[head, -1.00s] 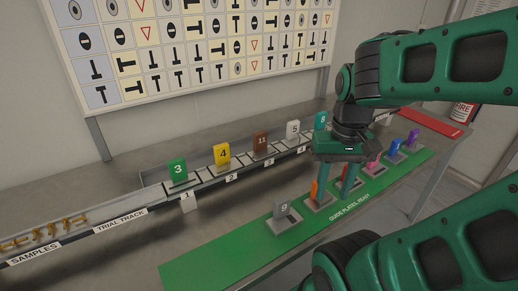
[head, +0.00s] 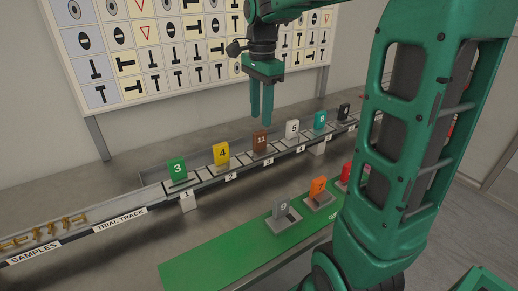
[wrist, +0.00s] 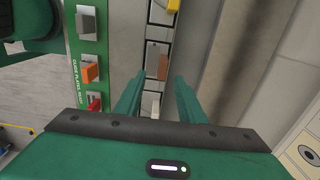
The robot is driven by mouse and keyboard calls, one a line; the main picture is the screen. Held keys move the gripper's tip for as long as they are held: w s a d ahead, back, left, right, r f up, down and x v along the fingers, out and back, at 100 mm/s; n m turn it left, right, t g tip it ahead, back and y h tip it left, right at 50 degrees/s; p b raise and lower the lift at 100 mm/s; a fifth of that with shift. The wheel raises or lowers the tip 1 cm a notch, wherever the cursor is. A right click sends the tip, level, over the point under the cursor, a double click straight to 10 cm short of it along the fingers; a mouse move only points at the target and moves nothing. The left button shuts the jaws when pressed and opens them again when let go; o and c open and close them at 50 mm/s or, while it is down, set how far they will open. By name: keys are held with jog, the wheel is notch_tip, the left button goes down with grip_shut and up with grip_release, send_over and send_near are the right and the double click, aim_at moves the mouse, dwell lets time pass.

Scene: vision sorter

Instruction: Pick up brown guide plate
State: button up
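The brown guide plate (head: 261,141), marked 11, stands upright in a slot of the trial track (head: 225,170), between the yellow plate 4 and the white plate 5. In the wrist view the brown plate (wrist: 163,68) shows just beyond and between my fingertips. My gripper (head: 261,117) points down above the brown plate, with a small gap. In the wrist view my gripper (wrist: 155,82) has its two fingers well apart with nothing held between them.
Green plate 3 (head: 177,168), yellow plate 4 (head: 221,153), white plate 5 (head: 292,129) and teal plate 8 (head: 320,120) stand along the track. A green mat (head: 215,262) in front holds grey plate 9 (head: 281,207) and orange plate (head: 318,187). A symbol board (head: 165,55) rises behind.

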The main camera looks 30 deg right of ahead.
aim_at(260, 132)
notch_tip(260, 132, down, 4)
jog(key=shift+f, duration=0.1)
jog(key=shift+w+f, duration=0.15)
jog(key=shift+f, duration=1.2)
jog(key=shift+w+f, duration=0.15)
jog(key=shift+f, duration=1.2)
grip_shut()
